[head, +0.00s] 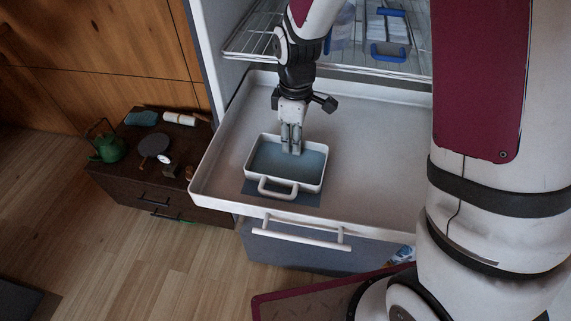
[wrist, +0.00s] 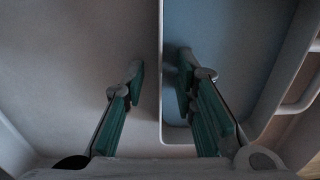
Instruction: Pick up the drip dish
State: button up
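The drip dish (head: 272,164) is a white rectangular dish with a blue-grey inside and a loop handle on its near side. It rests in a pulled-out white drawer (head: 375,165). In the wrist view the dish (wrist: 225,45) fills the right side, with its wall running up the middle. My gripper (head: 291,150) points down at the dish's far wall. In the wrist view my gripper (wrist: 160,82) is open, one finger outside the wall and one inside, with gaps on both sides. Whether the fingertips touch the dish floor cannot be told.
A wire rack (head: 375,60) with blue-handled items sits above the drawer. A dark low cabinet (head: 130,180) at left holds a green watering can (head: 107,148) and small objects. The drawer is bare around the dish, except for a blue-grey patch (head: 308,199) beneath it.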

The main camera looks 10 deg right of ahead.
grip_shut()
jog(key=shift+r, duration=0.2)
dwell(0.3)
jog(key=shift+r+p, duration=0.7)
jog(key=shift+r, duration=1)
jog(key=shift+s+d+f+p, duration=0.1)
jog(key=shift+s+d+p, duration=0.9)
jog(key=shift+d, duration=1.75)
jog(key=shift+s+d+r+p, duration=0.1)
jog(key=shift+s+d+p, duration=0.45)
jog(key=shift+s+d, duration=1.5)
jog(key=shift+s+d+f+p, duration=0.1)
jog(key=shift+s+d+p, duration=0.5)
jog(key=shift+d, duration=2.9)
jog(key=shift+w, duration=0.2)
